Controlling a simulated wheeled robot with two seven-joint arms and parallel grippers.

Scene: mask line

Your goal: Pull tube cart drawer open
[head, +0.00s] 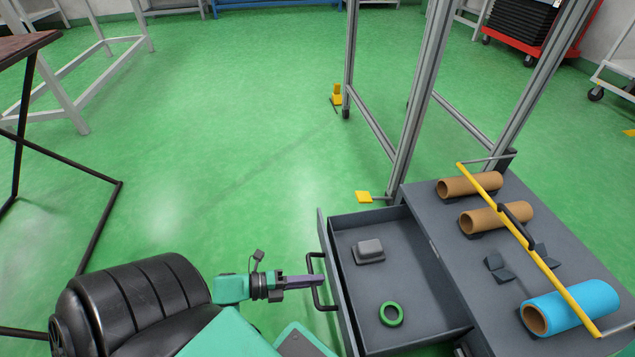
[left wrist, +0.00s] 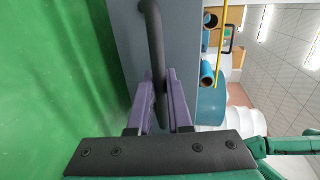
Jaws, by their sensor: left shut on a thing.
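The grey tube cart (head: 455,240) stands at the right. Its drawer (head: 345,205) is pulled out toward the left, with its inside visible from above. A grey block (head: 369,251) and a green ring (head: 391,314) lie in the drawer. The dark bar handle (head: 315,282) is on the drawer's left face. My left gripper (head: 314,281) is shut on the handle; in the left wrist view its purple fingers (left wrist: 158,108) sit on either side of the dark bar (left wrist: 154,50). My right gripper is not in view.
Brown tubes (head: 496,217) and a blue tube (head: 567,308) lie on the cart top under a yellow bar (head: 528,245). A metal frame (head: 411,110) rises behind the cart. A dark-topped table (head: 25,47) stands at the left. The green floor (head: 215,150) between is clear.

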